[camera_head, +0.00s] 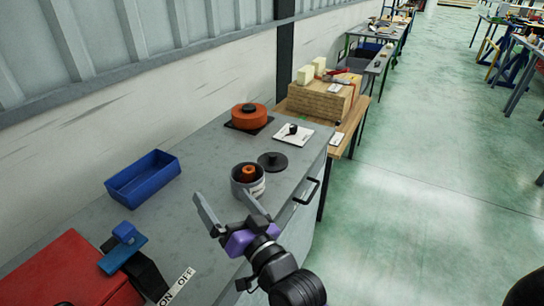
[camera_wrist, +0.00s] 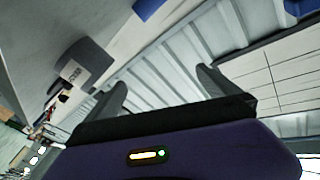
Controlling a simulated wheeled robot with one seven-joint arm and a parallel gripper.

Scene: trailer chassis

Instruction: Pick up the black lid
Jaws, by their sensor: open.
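The black lid (camera_head: 272,161) is a flat dark disc with a small raised knob. It lies on the grey bench top (camera_head: 207,158), just behind and right of a grey round pot (camera_head: 236,187) with an orange piece (camera_head: 248,173) inside. My gripper (camera_head: 220,193) is open and empty in front of the pot, nearer the camera than the lid and to its left. One finger overlaps the pot in the head view; I cannot tell whether they touch. In the wrist view my gripper (camera_wrist: 162,79) faces the wall and the lid is not seen.
An orange round container (camera_head: 249,117) sits on a dark mat behind the lid. A white card with a small black part (camera_head: 293,131) lies to its right. A blue bin (camera_head: 143,179) and red box (camera_head: 68,272) stand left. A drawer handle (camera_head: 306,191) juts from the bench front.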

